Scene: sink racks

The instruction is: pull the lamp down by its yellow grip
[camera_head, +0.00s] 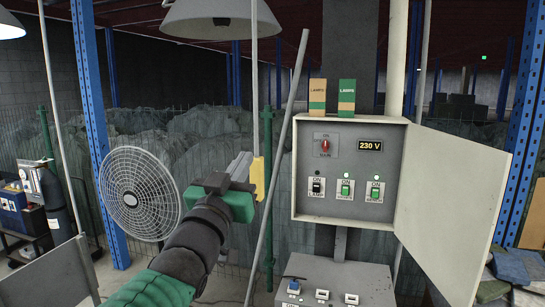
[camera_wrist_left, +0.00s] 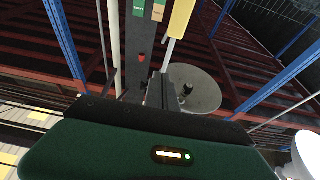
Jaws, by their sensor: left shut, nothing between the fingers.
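The lamp (camera_head: 222,20) hangs at the top of the head view, its wide grey shade cut by the upper edge. A thin pale rod runs down from it to the yellow grip (camera_head: 258,178). My left gripper (camera_head: 241,165) is shut and empty, its grey fingers pointing up just left of the yellow grip. I cannot tell whether they touch it. In the left wrist view, the lamp shade (camera_wrist_left: 196,90) shows from below, and the yellow grip (camera_wrist_left: 181,18) is at the top, beside the fingers (camera_wrist_left: 158,92). My right gripper is not in view.
An open grey switch box (camera_head: 345,175) with a 230 V label stands right of the grip, its door (camera_head: 450,205) swung right. A slanted grey pole (camera_head: 279,160) stands between. A round fan (camera_head: 139,193) is left of my arm. A control panel (camera_head: 335,275) sits below.

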